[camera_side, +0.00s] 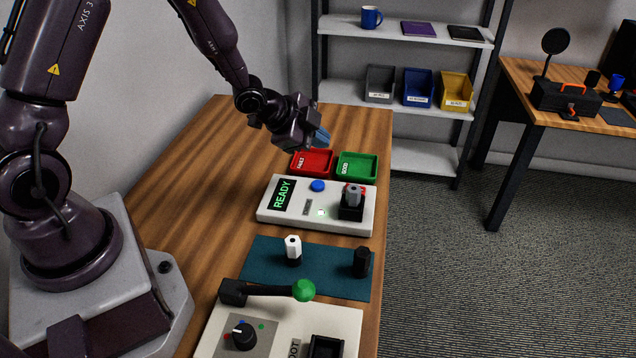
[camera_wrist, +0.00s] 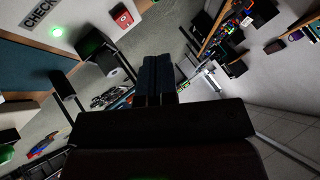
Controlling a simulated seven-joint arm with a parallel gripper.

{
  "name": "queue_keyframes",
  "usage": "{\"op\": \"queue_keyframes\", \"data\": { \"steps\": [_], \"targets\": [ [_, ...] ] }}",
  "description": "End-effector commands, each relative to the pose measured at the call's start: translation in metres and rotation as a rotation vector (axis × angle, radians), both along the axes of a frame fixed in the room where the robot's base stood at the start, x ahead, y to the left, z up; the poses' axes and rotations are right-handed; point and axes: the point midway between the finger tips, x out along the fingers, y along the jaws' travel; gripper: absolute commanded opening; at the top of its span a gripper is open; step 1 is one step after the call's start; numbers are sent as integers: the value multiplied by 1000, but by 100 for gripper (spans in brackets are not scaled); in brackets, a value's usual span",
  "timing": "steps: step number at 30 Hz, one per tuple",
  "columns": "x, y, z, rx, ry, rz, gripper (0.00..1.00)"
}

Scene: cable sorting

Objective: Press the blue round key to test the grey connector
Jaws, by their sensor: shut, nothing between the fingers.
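The blue round key (camera_side: 317,186) sits on top of a white tester box (camera_side: 332,221), beside a dark display (camera_side: 284,195) that reads READY in green. The grey connector (camera_side: 352,193) stands upright in a black socket (camera_side: 351,212) at the box's right end, with small red parts beside it. A small light (camera_side: 321,212) glows on the box. My gripper (camera_side: 321,137) is shut and empty, tilted above the trays behind the box, apart from the key. Its blue-grey fingers (camera_wrist: 158,80) are together in the wrist view. I cannot make out the blue key there.
A red tray (camera_side: 312,163) and a green tray (camera_side: 357,167) stand behind the box. In front, a white connector (camera_side: 293,250) and a black connector (camera_side: 361,263) stand on a teal mat (camera_side: 318,287). A green-knobbed lever (camera_side: 303,290) is nearer. The left tabletop is clear.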

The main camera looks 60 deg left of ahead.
Motion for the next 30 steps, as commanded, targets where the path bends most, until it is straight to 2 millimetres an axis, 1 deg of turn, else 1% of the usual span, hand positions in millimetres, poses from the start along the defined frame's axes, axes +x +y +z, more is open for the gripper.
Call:
{"op": "queue_keyframes", "data": {
  "steps": [1,9,15,21,30],
  "targets": [
    [-1,0,-7,-1,5,1,0],
    [-1,0,-46,0,6,2,0],
    [0,0,-68,1,3,1,0],
    [0,0,-77,2,0,2,0],
    [0,0,-78,2,0,2,0]
  ]
}}
